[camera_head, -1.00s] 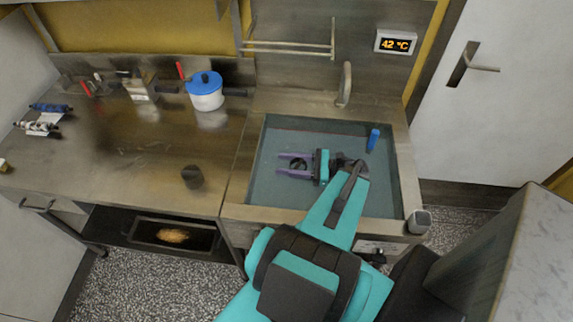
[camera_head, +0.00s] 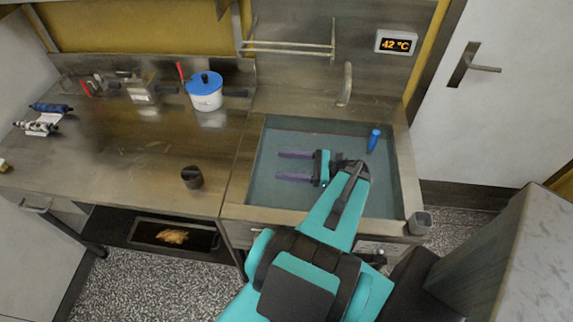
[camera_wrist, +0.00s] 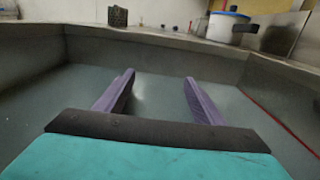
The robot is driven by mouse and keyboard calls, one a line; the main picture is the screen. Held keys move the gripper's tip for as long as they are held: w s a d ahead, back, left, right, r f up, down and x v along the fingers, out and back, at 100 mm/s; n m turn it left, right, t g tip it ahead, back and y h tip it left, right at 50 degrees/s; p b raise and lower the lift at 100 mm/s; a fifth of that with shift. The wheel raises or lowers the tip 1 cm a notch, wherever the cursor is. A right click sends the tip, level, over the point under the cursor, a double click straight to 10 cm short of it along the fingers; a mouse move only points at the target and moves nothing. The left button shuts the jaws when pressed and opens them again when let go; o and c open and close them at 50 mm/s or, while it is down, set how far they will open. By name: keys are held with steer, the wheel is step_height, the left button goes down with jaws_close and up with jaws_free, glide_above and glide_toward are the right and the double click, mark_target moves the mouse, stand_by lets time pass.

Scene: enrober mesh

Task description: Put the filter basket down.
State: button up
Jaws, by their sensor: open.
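My gripper (camera_head: 278,166) is over the sink, its two purple fingers pointing left, apart and with nothing between them. The wrist view also shows the fingers (camera_wrist: 159,80) open and empty, with bare grey-blue sink beyond. No filter basket shows in the sink. A small dark cup (camera_head: 192,178) stands on the steel counter left of the sink, well apart from the fingers. In the wrist view this cup (camera_wrist: 117,16) looks perforated; I cannot tell whether it is the filter basket.
The sink (camera_head: 407,185) has raised walls around my gripper. A blue object (camera_head: 374,140) is at its back right, a grey cup (camera_head: 421,222) at its front right corner. A white pot with blue lid (camera_head: 205,92) stands on the counter, whose middle is clear.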

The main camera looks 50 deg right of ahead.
steer(key=shift+r+p, duration=0.7)
steer(key=shift+p, duration=0.75)
steer(key=b+v, duration=0.4)
steer(key=v, duration=0.3)
steer(key=shift+s, duration=0.25)
steer(key=shift+w+f, duration=0.1)
steer(key=shift+w, duration=0.05)
steer(key=p+x, duration=0.3)
steer(key=x, duration=0.4)
steer(key=shift+f, duration=0.15)
steer(key=shift+w+a, duration=0.1)
stand_by(0.3)
